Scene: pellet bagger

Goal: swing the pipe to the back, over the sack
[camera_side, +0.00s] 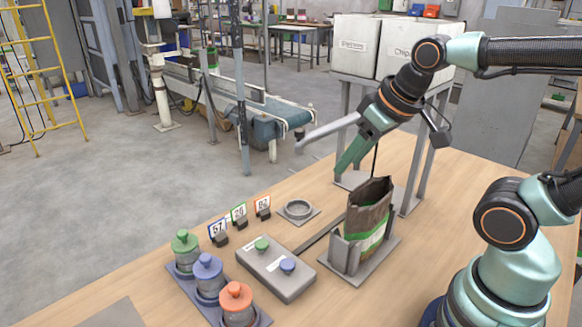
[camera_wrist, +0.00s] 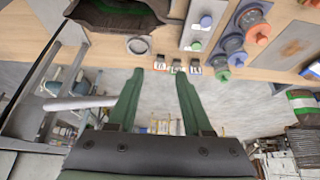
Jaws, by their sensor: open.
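The pipe (camera_side: 328,130) is a light grey tube below the white bins, its free end pointing left in the side view, not over the sack. Its other end is hidden behind my gripper. The pipe also shows in the wrist view (camera_wrist: 80,103), left of and outside the fingers. The sack (camera_side: 371,208) is brown paper with a green band, upright and open-topped in a grey holder (camera_side: 345,257). It shows at the top left of the wrist view (camera_wrist: 112,18). My gripper (camera_side: 346,165) has green fingers, open and empty, above and behind the sack; the fingers show in the wrist view (camera_wrist: 159,74).
White bins (camera_side: 355,45) stand on a grey frame (camera_side: 413,172). A button box (camera_side: 275,268), a round dish (camera_side: 298,209), number cards (camera_side: 238,214) and jars with green (camera_side: 185,241), blue (camera_side: 207,267) and orange lids (camera_side: 236,296) stand left of the sack. The table's back left is clear.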

